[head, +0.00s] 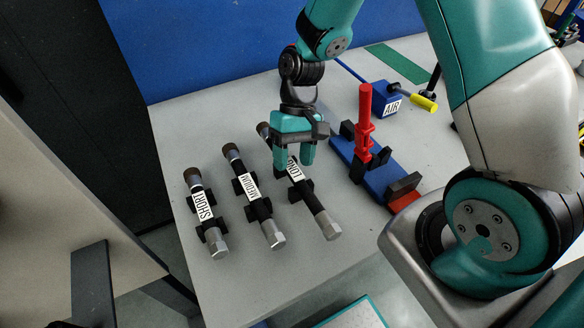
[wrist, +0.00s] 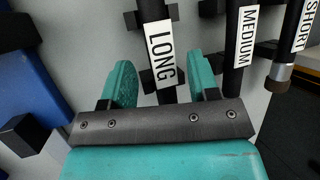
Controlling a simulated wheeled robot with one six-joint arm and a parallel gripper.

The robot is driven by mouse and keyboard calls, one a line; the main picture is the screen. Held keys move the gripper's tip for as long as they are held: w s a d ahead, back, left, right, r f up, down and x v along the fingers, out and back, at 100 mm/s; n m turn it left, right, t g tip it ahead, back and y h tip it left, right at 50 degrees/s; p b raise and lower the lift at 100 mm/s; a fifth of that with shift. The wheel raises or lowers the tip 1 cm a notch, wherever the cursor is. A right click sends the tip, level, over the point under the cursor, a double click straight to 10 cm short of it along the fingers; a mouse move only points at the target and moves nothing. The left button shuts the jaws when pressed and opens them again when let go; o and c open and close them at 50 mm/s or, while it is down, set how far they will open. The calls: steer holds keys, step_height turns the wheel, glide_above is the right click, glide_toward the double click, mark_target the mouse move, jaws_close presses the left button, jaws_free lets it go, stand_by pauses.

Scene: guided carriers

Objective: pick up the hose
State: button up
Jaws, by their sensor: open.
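Three black hoses with metal end fittings lie side by side in black holders on the grey table. They are labelled SHORT (head: 203,206), MEDIUM (head: 249,186) and LONG (head: 312,197). My gripper (head: 294,160) has teal fingers and is over the LONG hose, near its label, hiding part of it. In the wrist view the open fingers (wrist: 160,82) point toward the LONG hose (wrist: 166,92), which runs between them in the picture. I cannot tell whether the fingers touch it. The MEDIUM hose (wrist: 236,70) and SHORT hose (wrist: 293,45) show to the right there.
A blue fixture (head: 372,176) with a red upright clamp (head: 365,120) and black blocks stands just right of the LONG hose. A blue AIR box (head: 378,97) with a yellow-ended handle is behind it. The table's front left corner is bare.

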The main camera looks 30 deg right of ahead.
mark_target(292, 167)
steer(key=shift+x, duration=1)
steer(key=shift+c, duration=0.4)
jaws_close()
steer(key=shift+w, duration=0.1)
step_height(292, 167, up, 20)
